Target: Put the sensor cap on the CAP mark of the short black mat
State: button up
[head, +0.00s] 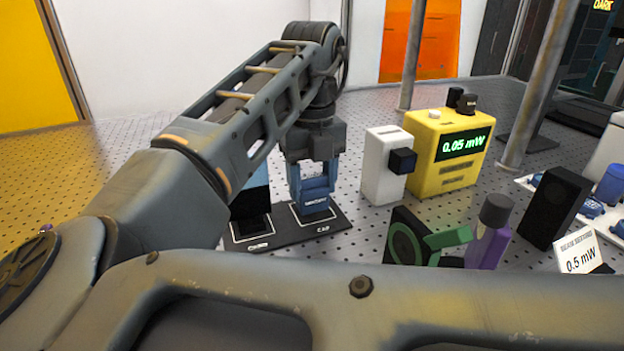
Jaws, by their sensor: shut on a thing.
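The short black mat (339,223) lies on the perforated table, with two white-outlined squares. The right square is marked CAP. My gripper (313,190) points down over the CAP square, shut on a small blue cap (316,206) with lettering on its front. The cap is upright and within the CAP outline as seen from here; whether it touches the mat I cannot tell. A black and light-blue block (250,205) stands at the left square, partly hidden by my arm.
A white box (383,165) and a yellow power meter (445,155) reading 0.05 mW stand behind right. A green-and-black ringed part (406,240), a purple bottle (489,235), a black block (554,207) and a 0.5 mW sign (578,252) are at right. My arm hides the front.

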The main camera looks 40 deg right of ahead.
jog(key=shift+f, duration=0.4)
dwell(0.5)
jog(key=o, duration=0.9)
jog(key=shift+o, duration=0.2)
jog(key=shift+r, duration=0.2)
jog(key=shift+r+p, duration=2.65)
jog(key=shift+r, duration=0.7)
jog(key=shift+s, duration=0.1)
